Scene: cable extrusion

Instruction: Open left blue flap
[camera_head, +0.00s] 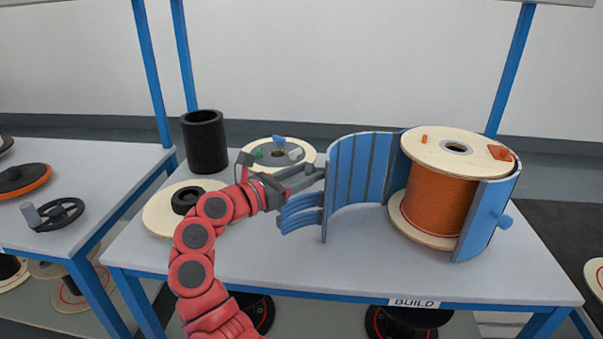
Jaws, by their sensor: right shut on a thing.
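The left blue flap (362,165) stands upright and swung out to the left, away from the spool of orange cable (440,200). Its curved inner side, with grey vertical strips, faces me. Blue curved straps (300,213) stick out to the left from its free edge. My right gripper (318,176), on the red arm, is shut at the top of that free edge; the exact contact is small. The right blue flap (485,222), with a blue knob, still wraps the spool's right side. My left gripper is not in view.
The spool stands on the right of the grey table (350,265) labelled BUILD. A black cylinder (205,142), a wooden disc (160,212) with a black ring, and a round reel (278,154) stand at the left. The table's front middle is clear. Blue posts rise behind.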

